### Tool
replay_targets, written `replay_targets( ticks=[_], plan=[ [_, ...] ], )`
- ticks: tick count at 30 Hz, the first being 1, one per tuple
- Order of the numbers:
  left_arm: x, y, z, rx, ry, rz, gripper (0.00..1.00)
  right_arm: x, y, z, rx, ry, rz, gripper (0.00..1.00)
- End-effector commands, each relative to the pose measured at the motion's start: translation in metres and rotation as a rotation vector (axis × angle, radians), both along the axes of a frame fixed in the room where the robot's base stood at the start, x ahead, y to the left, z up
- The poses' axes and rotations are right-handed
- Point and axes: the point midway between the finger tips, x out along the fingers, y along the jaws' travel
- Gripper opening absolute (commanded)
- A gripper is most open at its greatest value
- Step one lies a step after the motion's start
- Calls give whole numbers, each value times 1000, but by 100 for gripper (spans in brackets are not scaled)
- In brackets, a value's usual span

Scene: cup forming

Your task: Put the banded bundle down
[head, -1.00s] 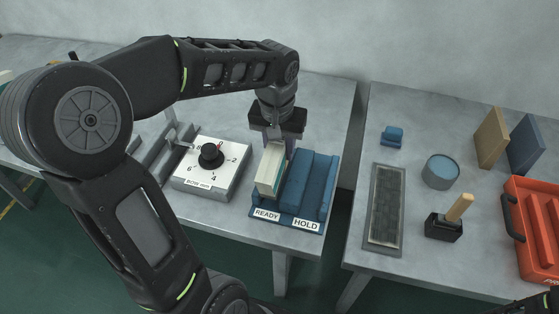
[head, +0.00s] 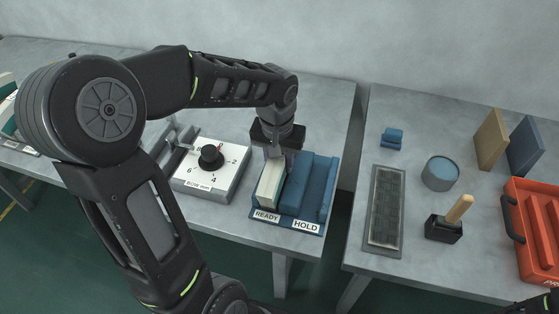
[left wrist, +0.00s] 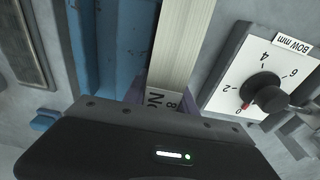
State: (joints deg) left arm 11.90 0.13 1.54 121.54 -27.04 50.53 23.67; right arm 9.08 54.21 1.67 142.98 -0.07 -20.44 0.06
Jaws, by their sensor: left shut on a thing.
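The banded bundle (head: 270,184) is a pale cream block with a greenish edge, in the READY side of the blue two-lane rack (head: 325,212). My left gripper (head: 285,156) is above the far end of the rack and shut on the bundle's far end. In the left wrist view the bundle (left wrist: 182,42) shows fine lengthwise lines and a white printed label near my gripper (left wrist: 162,100). Its underside is hidden, so I cannot tell whether it touches the lane floor. The HOLD side has blue ridged walls and no bundle in it.
A dial box (head: 212,170) marked "BOW mm" stands close left of the rack. Across a gap, the right table holds a dark grated tray (head: 385,207), a blue-topped tin (head: 440,172), a wooden-handled stamp (head: 446,224) and an orange crate (head: 535,230).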

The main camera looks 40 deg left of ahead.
Motion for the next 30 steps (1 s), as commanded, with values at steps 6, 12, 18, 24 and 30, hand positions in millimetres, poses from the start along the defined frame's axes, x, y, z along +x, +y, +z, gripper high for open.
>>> replay_targets(
  ticks=[6, 12, 18, 24, 30],
  plan=[
    [0, 0, -3, 0, 0, 0, 41, 0, 0, -3, 0, 0, 0, 38],
    [0, 0, -3, 0, 0, 0, 54, 0, 0, -3, 0, 0, 0, 38],
    [0, 0, -2, 0, 0, 0, 54, 0, 0, -2, 0, 0, 0, 38],
    [0, 0, 8, 1, -2, 0, 54, 0, 0, 1, 0, 0, 0, 38],
    [-3, -1, 40, 1, -6, 1, 54, 0, 0, 1, 0, 0, 0, 38]
  ],
)
